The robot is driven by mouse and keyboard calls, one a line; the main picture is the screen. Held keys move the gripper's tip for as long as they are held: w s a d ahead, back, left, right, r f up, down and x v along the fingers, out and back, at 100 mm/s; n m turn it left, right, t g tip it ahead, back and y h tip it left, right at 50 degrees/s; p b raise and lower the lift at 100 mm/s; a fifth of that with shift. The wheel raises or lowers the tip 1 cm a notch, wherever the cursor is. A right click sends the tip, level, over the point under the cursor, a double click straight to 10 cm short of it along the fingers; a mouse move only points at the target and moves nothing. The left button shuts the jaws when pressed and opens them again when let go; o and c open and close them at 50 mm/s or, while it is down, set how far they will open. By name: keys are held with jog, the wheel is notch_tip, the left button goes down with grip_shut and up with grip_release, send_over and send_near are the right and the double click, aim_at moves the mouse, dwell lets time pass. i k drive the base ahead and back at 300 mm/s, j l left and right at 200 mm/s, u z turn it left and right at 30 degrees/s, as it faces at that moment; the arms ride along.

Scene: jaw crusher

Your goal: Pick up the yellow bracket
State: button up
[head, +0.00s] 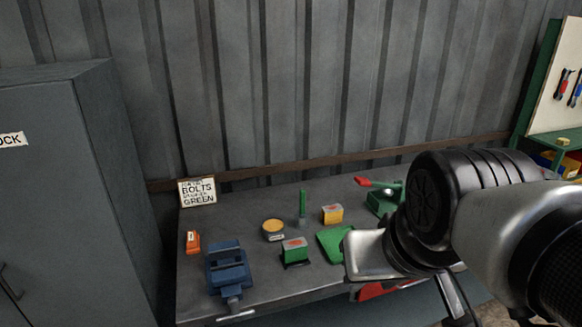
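No piece is clearly recognisable as a yellow bracket. A small yellow piece (562,141) lies on the green stand (532,143) at the far right; its shape is too small to tell. On the workbench (262,288) are a yellow block with a red mark on top (333,217) and a round yellow-topped tin (273,226). My arm comes in from the right, over the bench's right part. My gripper (452,298) shows only partly at its lower end, well apart from the small yellow piece. Its fingertips are not clear.
A blue vise (228,266), an orange block (193,241), a green box (294,247), a green bolt (302,205) and a red-handled green tool (380,194) stand on the bench. A grey cabinet (60,180) is at left. A bolts sign (198,191) leans behind.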

aim_at(332, 213)
jog(key=i+l+u, duration=0.1)
jog(key=i+l, duration=0.15)
jog(key=i+l+u, duration=0.15)
jog(key=l, duration=0.25)
jog(key=i+l+u, duration=0.1)
jog(key=i+l, duration=0.25)
jog(key=i+l+u, duration=0.1)
jog(key=i+l, duration=0.15)
jog(key=l, duration=0.15)
